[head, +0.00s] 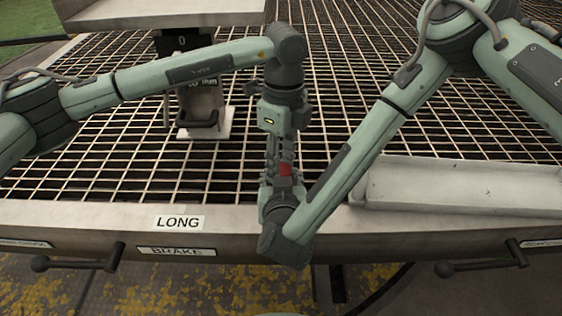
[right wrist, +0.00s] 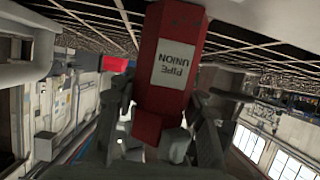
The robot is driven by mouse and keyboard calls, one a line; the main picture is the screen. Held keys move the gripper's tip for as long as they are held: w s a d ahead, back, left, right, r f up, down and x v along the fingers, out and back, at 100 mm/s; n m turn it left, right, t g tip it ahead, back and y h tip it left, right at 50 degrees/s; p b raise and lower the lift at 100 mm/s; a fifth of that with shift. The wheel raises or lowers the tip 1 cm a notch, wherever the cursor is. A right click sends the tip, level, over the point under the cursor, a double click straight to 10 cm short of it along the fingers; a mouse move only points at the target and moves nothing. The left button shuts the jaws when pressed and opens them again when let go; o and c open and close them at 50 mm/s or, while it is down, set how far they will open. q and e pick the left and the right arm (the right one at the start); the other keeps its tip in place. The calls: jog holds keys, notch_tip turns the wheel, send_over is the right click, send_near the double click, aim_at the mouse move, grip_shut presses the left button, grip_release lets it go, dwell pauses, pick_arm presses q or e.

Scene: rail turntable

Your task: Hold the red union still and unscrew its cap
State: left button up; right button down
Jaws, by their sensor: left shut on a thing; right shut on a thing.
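The red union (head: 286,169) shows as a small red patch between my two grippers in the head view. In the right wrist view its red body (right wrist: 172,60) is large, with a white, upside-down "PIPE UNION" label. My right gripper (right wrist: 165,130) is shut on the near end of this body. My left gripper (head: 283,157) comes down from above, shut at the far end of the union. The grippers hide most of the union in the head view. I cannot make out the cap's edge. A brighter red piece (right wrist: 115,63) shows left of the body.
A metal grating (head: 100,150) lies behind and around the arms. A grey tray (head: 465,187) is to the right of my right forearm. A bracket on a white base (head: 205,125) stands left of my left gripper. The front rail carries a "LONG" plate (head: 178,222) and lever handles (head: 75,264).

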pick_arm(q)
jog(key=shift+w+a+f+n, duration=0.1)
jog(key=shift+f+n, duration=0.05)
jog(key=shift+n, duration=0.15)
jog(key=o, duration=1.2)
jog(key=shift+o, duration=0.7)
jog(key=shift+r, duration=2.15)
